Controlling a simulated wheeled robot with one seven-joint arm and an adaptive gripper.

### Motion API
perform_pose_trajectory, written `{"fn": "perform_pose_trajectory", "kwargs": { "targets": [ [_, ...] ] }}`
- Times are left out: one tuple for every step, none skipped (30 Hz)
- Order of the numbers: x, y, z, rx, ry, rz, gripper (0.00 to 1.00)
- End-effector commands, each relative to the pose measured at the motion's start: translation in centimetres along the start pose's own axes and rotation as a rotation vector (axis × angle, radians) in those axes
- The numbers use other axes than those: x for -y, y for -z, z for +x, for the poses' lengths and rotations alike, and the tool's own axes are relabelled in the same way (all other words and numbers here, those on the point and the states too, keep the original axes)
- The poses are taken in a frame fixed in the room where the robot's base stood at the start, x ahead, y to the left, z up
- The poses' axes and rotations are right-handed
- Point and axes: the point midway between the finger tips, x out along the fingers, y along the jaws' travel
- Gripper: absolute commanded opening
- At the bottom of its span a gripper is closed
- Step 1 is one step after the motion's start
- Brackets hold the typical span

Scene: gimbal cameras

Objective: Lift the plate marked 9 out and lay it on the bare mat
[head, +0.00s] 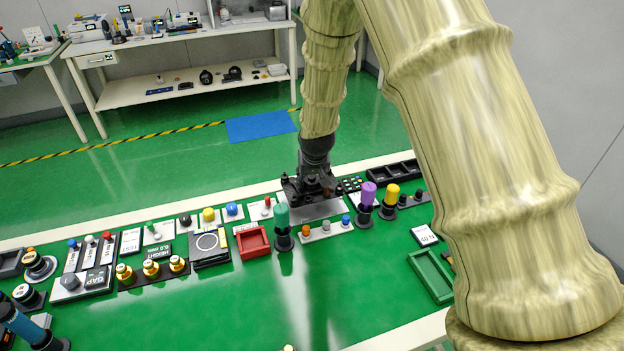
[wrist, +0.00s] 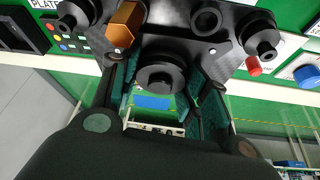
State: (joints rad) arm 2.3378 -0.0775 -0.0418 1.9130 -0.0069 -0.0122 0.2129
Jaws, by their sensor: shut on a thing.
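My gripper (head: 316,180) is over the far edge of the green table in the head view. In the wrist view its fingers (wrist: 165,105) are shut around the round central knob of a black plate (wrist: 205,55). The black plate carries round posts and an orange hexagonal piece; it also shows under my gripper in the head view (head: 300,190). No number can be read on it. A bare grey panel (head: 322,211) lies just below and in front of it; I cannot tell whether this is the mat or whether they touch.
A teal-topped post (head: 283,222) stands close in front. A purple-topped post (head: 367,198) and a yellow-topped post (head: 391,197) stand to the right. A red tray (head: 252,243) and button panels line the left. The table's near middle is clear.

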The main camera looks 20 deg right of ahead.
Motion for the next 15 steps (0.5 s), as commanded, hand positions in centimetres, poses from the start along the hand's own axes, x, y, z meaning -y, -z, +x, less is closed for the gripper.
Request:
{"fn": "perform_pose_trajectory", "kwargs": {
  "targets": [
    [0.0, 0.2, -0.3, -0.001, 0.000, 0.000, 0.13],
    [0.0, 0.2, -0.4, -0.001, 0.000, 0.000, 0.13],
    [0.0, 0.2, -0.5, -0.001, 0.000, 0.000, 0.13],
    [0.0, 0.3, -0.6, -0.001, 0.000, 0.000, 0.13],
    [0.0, 0.3, -0.6, -0.001, 0.000, 0.000, 0.13],
    [0.0, 0.4, -0.7, -0.001, 0.000, 0.000, 0.13],
    [0.0, 0.4, -0.8, -0.001, 0.000, 0.000, 0.13],
    [0.0, 0.4, -0.9, -0.001, 0.000, 0.000, 0.13],
    [0.0, 0.5, -1.0, -0.001, 0.000, 0.000, 0.13],
    [0.0, 0.5, -1.1, -0.001, 0.000, 0.000, 0.13],
    [0.0, 0.6, -1.2, -0.001, 0.000, 0.000, 0.13],
    [0.0, 0.6, -1.3, -0.001, 0.000, 0.000, 0.13],
    [0.0, 0.7, -1.4, -0.001, 0.000, 0.000, 0.13],
    [0.0, 0.7, -1.5, -0.001, 0.000, 0.000, 0.13],
    [0.0, 0.7, -1.6, -0.001, 0.000, 0.000, 0.13]
  ]
}}
